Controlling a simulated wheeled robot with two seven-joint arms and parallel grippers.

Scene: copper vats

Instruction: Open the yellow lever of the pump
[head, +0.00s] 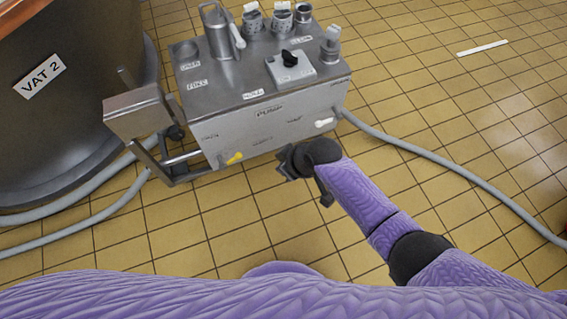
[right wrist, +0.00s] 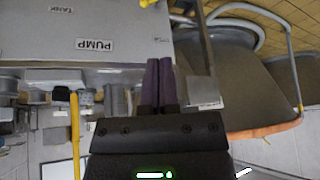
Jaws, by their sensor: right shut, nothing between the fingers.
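The pump (head: 265,125) is a grey metal box on the tiled floor, with a "PUMP" label on its front. Its yellow lever (head: 234,158) sticks out low at the left end of the front face. In the right wrist view the yellow lever (right wrist: 148,3) is just visible at the top edge, and the pump face (right wrist: 110,25) fills the upper left. My right gripper (head: 284,165) is in front of the pump, right of the yellow lever and apart from it. Its fingers (right wrist: 159,65) are together with nothing between them. My left gripper is not in view.
A white lever (head: 323,122) sits at the right of the pump's front. A metal box on a frame (head: 137,110) stands at the pump's left, beside the vat (head: 75,110). Grey hoses (head: 430,157) run along the floor. The tiles in front of the pump are clear.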

